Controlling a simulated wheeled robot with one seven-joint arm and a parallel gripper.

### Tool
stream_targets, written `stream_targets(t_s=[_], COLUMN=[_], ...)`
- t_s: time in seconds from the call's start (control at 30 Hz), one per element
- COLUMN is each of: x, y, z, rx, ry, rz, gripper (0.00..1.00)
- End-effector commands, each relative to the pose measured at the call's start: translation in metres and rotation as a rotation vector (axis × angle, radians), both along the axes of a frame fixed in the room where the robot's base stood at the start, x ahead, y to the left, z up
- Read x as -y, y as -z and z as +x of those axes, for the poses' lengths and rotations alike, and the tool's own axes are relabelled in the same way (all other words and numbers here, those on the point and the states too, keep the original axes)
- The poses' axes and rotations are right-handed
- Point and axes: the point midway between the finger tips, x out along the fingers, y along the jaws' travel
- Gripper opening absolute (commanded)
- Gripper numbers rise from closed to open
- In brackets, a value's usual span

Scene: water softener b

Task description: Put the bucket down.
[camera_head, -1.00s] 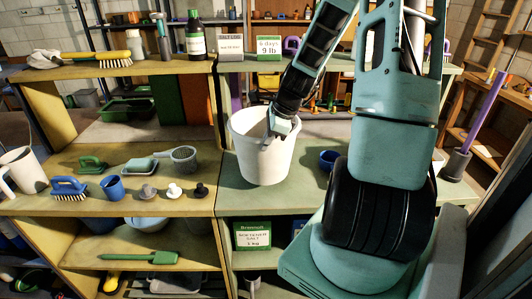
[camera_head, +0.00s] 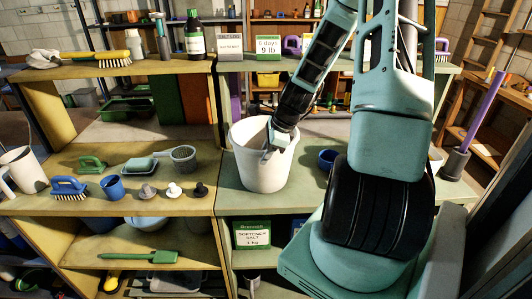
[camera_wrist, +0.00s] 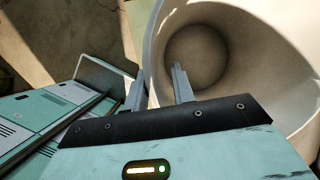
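A large white bucket (camera_head: 260,160) stands upright at the left end of the pale green counter (camera_head: 225,200). Its base appears to touch the counter. My gripper (camera_head: 268,150) comes down from the upper right at its rim. In the wrist view the bucket (camera_wrist: 240,70) opens toward me and looks empty. One finger of my gripper (camera_wrist: 158,88) is inside the bucket, the other outside, with the wall between them. The gap is narrow and the fingers look closed on the wall, though the contact itself is not clear.
A blue cup (camera_head: 328,159) stands to the right of the bucket. On the left shelf are a grey scoop (camera_head: 183,155), a blue brush (camera_head: 70,186), a blue mug (camera_head: 112,187) and several knobs. A card labelled softener salt (camera_head: 252,234) stands below the counter. A shelf with bottles is above.

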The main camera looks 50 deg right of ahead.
Motion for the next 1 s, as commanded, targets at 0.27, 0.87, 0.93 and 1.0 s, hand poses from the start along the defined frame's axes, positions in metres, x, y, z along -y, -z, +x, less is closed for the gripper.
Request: stream_targets(t_s=[0.27, 0.87, 0.93, 1.0], x=[0.002, 0.017, 0.019, 0.019], y=[-0.008, -0.093, -0.1, -0.106], z=[-0.002, -0.036, -0.038, -0.04], rx=[0.001, 0.002, 0.001, 0.001], ry=[0.0, 0.0, 0.001, 0.0], rz=[-0.003, -0.005, -0.004, -0.002], gripper=[0.25, 0.25, 0.25, 0.25])
